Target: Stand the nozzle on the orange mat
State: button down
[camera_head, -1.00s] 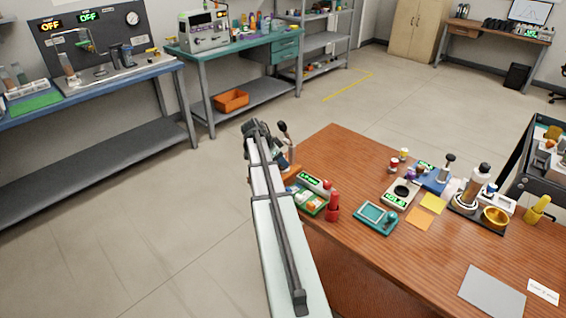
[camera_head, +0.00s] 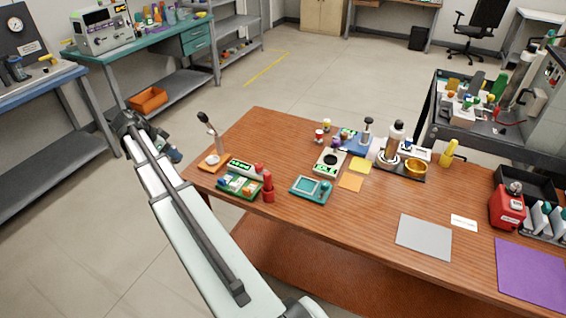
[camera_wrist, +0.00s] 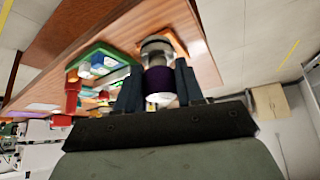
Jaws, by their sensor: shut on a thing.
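My gripper (camera_head: 175,152) is off the left corner of the wooden desk in the head view, its fingertips mostly hidden behind my arm. In the wrist view my gripper (camera_wrist: 158,88) is shut on a dark purple cylinder (camera_wrist: 160,84), apparently the nozzle. A pale, shiny round part (camera_wrist: 157,46) shows beyond it; I cannot tell if it belongs to the held piece. An orange mat (camera_head: 205,166) lies at the desk's left corner, under a stand with a dark knob. Orange also shows in the wrist view (camera_wrist: 178,43). A plain orange square (camera_head: 349,182) lies mid-desk.
The floor left of the desk (camera_head: 90,240) is clear.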

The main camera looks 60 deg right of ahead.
jog(key=s+d+f+n+t, duration=0.15)
jog(key=s+d+n, duration=0.25)
jog(key=s+d, duration=1.6)
jog(key=s+d+r+m+g+y, duration=0.15)
jog(key=s+m, duration=0.25)
jog(key=s, duration=0.9)
jog(key=s+d+m+g+y, duration=0.1)
jog(key=s+d+m, duration=0.3)
jog(key=s, duration=0.8)
jog(key=s+d+r+m+g+y, duration=0.15)
jog(key=s+m, duration=0.35)
jog(key=s, duration=0.8)
jog(key=shift+d+f, duration=0.15)
jog(key=shift+f, duration=5.05)
jog(key=c, duration=0.7)
grip_release()
jog(key=shift+f, duration=0.1)
